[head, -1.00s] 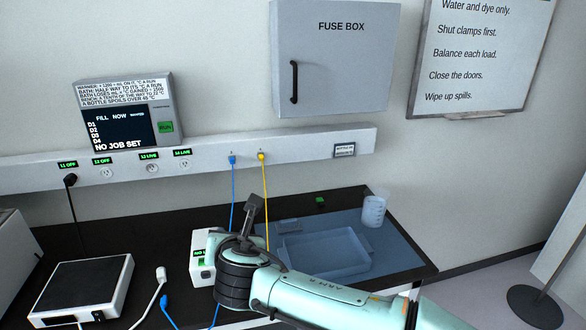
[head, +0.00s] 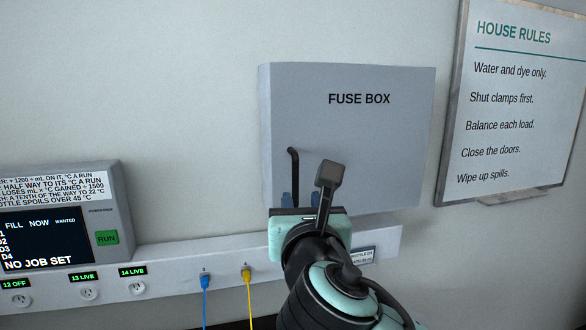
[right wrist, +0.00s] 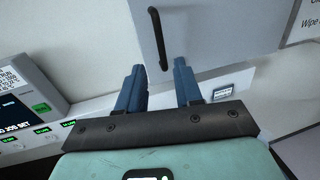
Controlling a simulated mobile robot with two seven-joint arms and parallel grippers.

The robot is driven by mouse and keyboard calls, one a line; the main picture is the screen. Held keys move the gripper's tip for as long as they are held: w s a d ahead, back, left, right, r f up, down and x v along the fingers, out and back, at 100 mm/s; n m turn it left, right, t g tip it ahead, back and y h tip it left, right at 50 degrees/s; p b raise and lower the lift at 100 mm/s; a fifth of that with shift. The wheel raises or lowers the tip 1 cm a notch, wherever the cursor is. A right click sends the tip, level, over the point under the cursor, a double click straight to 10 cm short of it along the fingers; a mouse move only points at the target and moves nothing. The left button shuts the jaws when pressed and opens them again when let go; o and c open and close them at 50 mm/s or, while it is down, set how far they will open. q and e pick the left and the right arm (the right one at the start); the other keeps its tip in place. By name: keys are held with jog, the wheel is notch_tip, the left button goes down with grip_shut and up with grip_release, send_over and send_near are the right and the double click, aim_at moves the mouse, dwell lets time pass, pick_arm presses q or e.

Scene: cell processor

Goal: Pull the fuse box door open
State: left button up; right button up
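The grey fuse box (head: 350,140) hangs on the wall in the head view, its door shut. Its black vertical bar handle (head: 293,165) is on the door's left side, the lower end hidden behind my right gripper. My right gripper (head: 301,199) is just in front of the handle's lower part. In the right wrist view its two blue fingers (right wrist: 159,80) stand apart, with the handle (right wrist: 158,35) beyond and between their tips. Nothing is seen between the fingers themselves. My left gripper is not in view.
A white socket rail (head: 170,275) runs along the wall below the box, with a blue plug (head: 205,277) and a yellow plug (head: 246,275). A screen unit (head: 60,220) stands left of the box. A rules board (head: 510,100) hangs to its right.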

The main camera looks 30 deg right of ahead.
aim_at(296, 177)
jog(key=p+x, duration=0.1)
jog(key=x, duration=0.4)
jog(key=p+x, duration=0.2)
jog(key=x, duration=0.4)
jog(key=shift+w+r, duration=0.2)
jog(key=shift+w, duration=0.1)
jog(key=shift+x, duration=0.8)
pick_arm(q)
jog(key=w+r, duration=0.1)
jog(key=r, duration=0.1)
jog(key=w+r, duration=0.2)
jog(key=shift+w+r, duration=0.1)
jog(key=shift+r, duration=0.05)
pick_arm(e)
jog(key=shift+f, duration=0.15)
jog(key=shift+c, duration=0.3)
jog(key=shift+s, duration=0.1)
grip_shut()
